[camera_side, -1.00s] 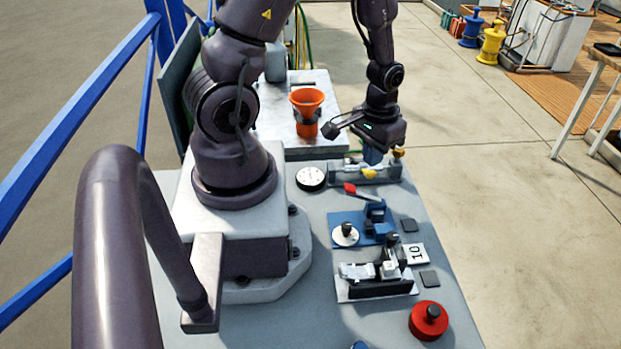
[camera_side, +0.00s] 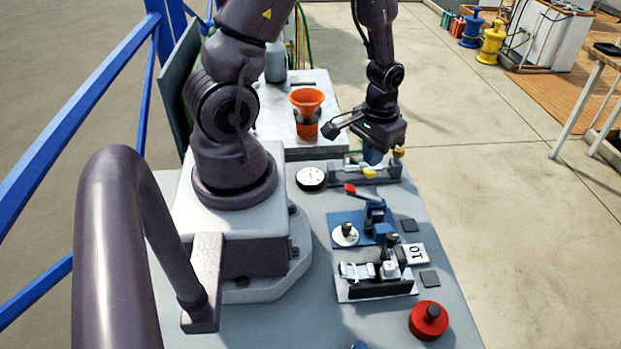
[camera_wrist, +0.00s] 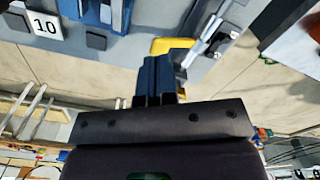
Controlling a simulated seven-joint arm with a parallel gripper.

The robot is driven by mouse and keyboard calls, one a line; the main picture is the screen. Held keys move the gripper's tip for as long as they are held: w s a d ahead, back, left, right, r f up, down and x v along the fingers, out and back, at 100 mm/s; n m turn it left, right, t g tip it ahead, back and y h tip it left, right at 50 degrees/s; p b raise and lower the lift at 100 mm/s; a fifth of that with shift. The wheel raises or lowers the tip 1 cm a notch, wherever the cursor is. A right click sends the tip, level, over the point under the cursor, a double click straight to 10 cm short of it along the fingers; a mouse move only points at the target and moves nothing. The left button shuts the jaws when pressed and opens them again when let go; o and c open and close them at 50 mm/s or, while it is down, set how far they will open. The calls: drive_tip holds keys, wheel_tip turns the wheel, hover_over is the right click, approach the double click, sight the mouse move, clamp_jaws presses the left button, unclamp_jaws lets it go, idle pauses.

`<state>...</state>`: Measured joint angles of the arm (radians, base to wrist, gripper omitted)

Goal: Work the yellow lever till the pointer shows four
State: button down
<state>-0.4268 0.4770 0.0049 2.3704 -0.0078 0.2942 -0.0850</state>
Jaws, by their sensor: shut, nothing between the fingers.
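The yellow lever (camera_side: 369,174) sits on a low grey block at the far end of the bench. It also shows in the wrist view (camera_wrist: 172,45), just beyond the fingertips. My gripper (camera_side: 373,158) points down over that block, and its blue fingers (camera_wrist: 157,64) are shut with nothing between them. The fingertips are close to the lever; I cannot tell whether they touch it. A round white dial (camera_side: 311,177) lies left of the block. Its pointer is too small to read.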

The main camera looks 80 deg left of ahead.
sight(371, 172)
drive_tip(key=shift+f, duration=0.1)
idle(0.4)
drive_tip(key=shift+f, duration=2.55)
drive_tip(key=shift+r, duration=3.3)
